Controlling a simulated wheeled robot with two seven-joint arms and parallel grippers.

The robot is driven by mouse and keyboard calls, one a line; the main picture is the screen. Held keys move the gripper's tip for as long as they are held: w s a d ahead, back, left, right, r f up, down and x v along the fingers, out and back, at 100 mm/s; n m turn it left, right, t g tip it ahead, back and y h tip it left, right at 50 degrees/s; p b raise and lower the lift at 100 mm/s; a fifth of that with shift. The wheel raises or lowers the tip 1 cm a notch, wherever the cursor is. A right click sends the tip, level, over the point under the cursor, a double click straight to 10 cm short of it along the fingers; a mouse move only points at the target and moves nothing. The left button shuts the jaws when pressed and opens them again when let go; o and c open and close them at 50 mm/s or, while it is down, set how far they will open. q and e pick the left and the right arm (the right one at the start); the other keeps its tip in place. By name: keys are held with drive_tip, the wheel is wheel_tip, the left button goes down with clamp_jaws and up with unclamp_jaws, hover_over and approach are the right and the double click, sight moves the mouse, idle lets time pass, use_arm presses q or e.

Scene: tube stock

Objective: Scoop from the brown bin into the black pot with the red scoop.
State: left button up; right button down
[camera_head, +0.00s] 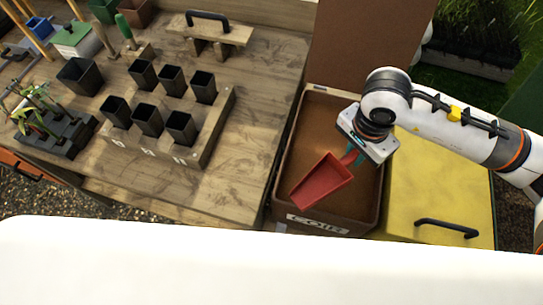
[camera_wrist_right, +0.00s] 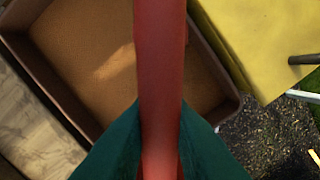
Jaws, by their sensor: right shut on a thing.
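My right gripper (camera_head: 353,154) is shut on the handle of the red scoop (camera_head: 322,183) and holds it over the brown bin (camera_head: 363,214), which is labelled COIR. The scoop's pan points down and left towards the bin's front; its inside looks plain red with no coir visible. In the right wrist view the red handle (camera_wrist_right: 160,70) runs between the green fingertips (camera_wrist_right: 160,135), with brown coir (camera_wrist_right: 100,60) in the bin below. Several black pots (camera_head: 147,120) stand in a wooden rack on the bench, and a larger black pot (camera_head: 80,76) stands behind left. My left gripper is out of view.
The bin's brown lid (camera_head: 365,40) stands up behind it. A yellow box (camera_head: 440,190) with a black handle adjoins the bin's right side. Seedlings in a black tray (camera_head: 62,135) are at the left. The bench between rack and bin is clear.

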drive_tip(key=s+a+r+n+g+y+p, duration=0.15)
drive_tip(key=a+n+p, duration=0.4)
drive_tip(key=n, duration=0.65)
drive_tip(key=s+a+n+p, duration=0.3)
drive_tip(key=a+n+p, duration=0.25)
drive_tip(key=n, duration=0.65)
drive_tip(key=s+a+r+n+g+y+p, duration=0.15)
drive_tip(key=a+n+p, duration=0.25)
drive_tip(key=a+n, duration=0.55)
drive_tip(key=shift+w+d+f+n+y+b, duration=1)
drive_tip(key=shift+w+d+f+b, duration=3.2)
drive_tip(key=shift+d+f+b, duration=2.05)
wheel_tip(320, 180, up, 10)
drive_tip(key=s+a+t+h+p, duration=0.2)
drive_tip(key=h+p, duration=0.2)
drive_tip(key=p, duration=0.8)
drive_tip(key=shift+s+a+f+t+h, duration=0.15)
drive_tip(key=shift+s+a+t+h, duration=0.05)
drive_tip(key=shift+t+h, duration=0.1)
